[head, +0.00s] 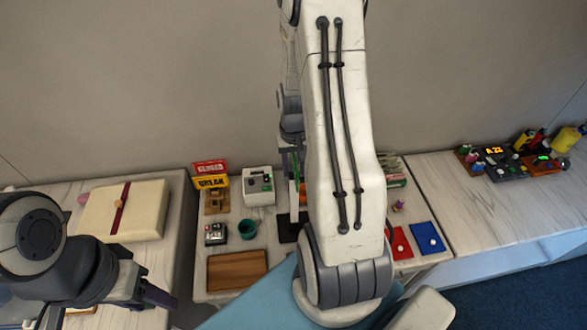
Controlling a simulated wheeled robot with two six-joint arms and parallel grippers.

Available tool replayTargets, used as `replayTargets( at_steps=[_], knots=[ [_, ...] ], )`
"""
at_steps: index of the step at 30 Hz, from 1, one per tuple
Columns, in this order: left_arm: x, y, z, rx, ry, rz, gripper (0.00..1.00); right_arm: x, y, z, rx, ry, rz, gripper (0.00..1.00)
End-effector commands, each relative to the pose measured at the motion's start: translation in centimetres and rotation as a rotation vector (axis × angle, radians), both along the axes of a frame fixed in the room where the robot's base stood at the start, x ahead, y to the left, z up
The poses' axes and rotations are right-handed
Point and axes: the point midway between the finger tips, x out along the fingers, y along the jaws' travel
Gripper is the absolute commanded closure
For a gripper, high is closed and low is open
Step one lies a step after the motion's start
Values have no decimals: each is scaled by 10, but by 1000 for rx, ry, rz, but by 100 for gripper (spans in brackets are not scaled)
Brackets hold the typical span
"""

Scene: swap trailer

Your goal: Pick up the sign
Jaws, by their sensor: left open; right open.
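The sign (211,175) is a small two-part board, red on top and yellow below, with lettering. It stands upright at the back of the middle table, at a small wooden stand. My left gripper (152,297) is at the lower left, well in front of and to the left of the sign. It is open with nothing seen in it. My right gripper (292,175) points down behind my big white arm link, to the right of the sign and apart from it. It is open, but the link hides part of it.
A grey-white device (259,186), a teal cup (247,229), a small dark device (215,234) and a wooden board (237,270) share the table. Red (401,243) and blue (427,238) pads lie right. A cream box (124,210) is left. The right counter (480,215) is mostly clear in front.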

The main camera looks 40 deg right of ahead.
Motion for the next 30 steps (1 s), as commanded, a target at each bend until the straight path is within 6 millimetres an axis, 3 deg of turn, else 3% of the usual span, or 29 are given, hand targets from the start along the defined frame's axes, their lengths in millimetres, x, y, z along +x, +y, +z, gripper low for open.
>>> replayTargets(
  at_steps=[1,4,5,19,27,30],
  knots=[
    [0,0,0,0,0,0,50,0,0,0,0,0,0,57],
    [0,0,0,0,0,0,50,0,0,0,0,0,0,96],
    [0,0,0,0,0,0,50,0,0,0,0,0,0,100],
    [0,0,0,0,0,0,50,1,0,9,-2,-3,0,100],
    [0,0,-16,0,0,1,50,2,-1,43,-5,-8,0,100],
    [0,0,-24,0,0,3,50,-8,-19,54,-3,-5,-8,100]
  ],
)
